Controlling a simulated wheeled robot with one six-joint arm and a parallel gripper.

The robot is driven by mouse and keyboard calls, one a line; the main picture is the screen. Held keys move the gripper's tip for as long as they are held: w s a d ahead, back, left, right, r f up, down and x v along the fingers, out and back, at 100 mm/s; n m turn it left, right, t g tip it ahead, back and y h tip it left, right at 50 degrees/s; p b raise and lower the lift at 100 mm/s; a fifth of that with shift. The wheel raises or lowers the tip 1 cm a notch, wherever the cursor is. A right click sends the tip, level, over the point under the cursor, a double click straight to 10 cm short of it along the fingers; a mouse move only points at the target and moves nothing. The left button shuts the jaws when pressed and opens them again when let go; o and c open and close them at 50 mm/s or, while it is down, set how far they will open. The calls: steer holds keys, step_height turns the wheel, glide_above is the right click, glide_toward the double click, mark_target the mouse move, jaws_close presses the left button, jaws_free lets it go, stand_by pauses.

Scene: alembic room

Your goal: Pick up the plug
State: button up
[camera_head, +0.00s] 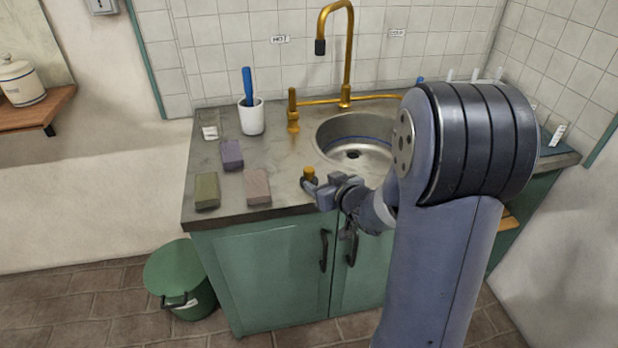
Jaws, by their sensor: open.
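A small gold-coloured piece with a dark lower part, which looks like the plug (309,173), stands on the grey counter at the front left of the sink (325,152). My gripper (314,186) is open just in front of it, low over the counter's front edge. The gripper partly covers the plug's lower part, and I cannot tell whether they touch. The sink is a round metal basin with a dark drain hole (353,154) in its floor. My arm hides the right side of the sink.
A brass tap (347,60) arches over the sink, with a brass handle (293,108) to its left. A white cup (252,117) holds a blue-handled tool. Purple (231,154), pink (257,187) and olive (207,190) blocks lie left. A green bin (178,272) stands on the floor.

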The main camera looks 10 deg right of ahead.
mark_target(312, 175)
steer(key=x, duration=0.9)
steer(key=shift+d, duration=0.2)
steer(key=shift+s, duration=0.1)
steer(key=shift+c, duration=0.2)
steer(key=c, duration=1.1)
